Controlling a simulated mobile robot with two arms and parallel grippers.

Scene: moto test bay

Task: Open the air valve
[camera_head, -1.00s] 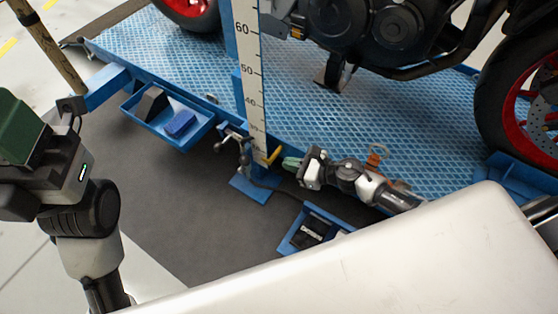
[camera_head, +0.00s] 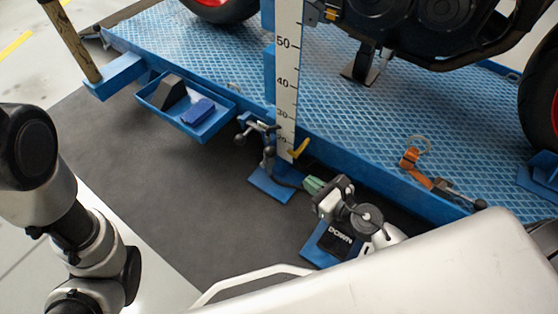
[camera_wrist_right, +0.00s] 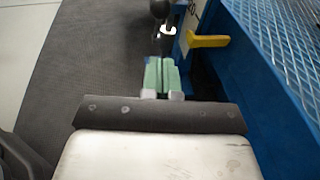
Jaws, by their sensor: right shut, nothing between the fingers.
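The air valve's yellow lever (camera_head: 299,149) sticks out beside the foot of the white ruler post, at the lift's edge. In the right wrist view the yellow lever (camera_wrist_right: 207,41) lies roughly crosswise, ahead and to the right of my fingers. The valve body behind it cannot be made out. My right gripper (camera_head: 312,185), with green fingertips, is just below and right of the lever, apart from it. In the wrist view my right gripper (camera_wrist_right: 161,76) is shut and empty. My left arm shows at the left, but its gripper is out of view.
A blue pedal marked DOWN (camera_head: 334,243) is below my right gripper. A metal clamp-like fitting with ball-ended handles (camera_head: 262,135) stands left of the ruler (camera_head: 286,80). A blue tray (camera_head: 215,127) hangs on the lift platform (camera_head: 345,120).

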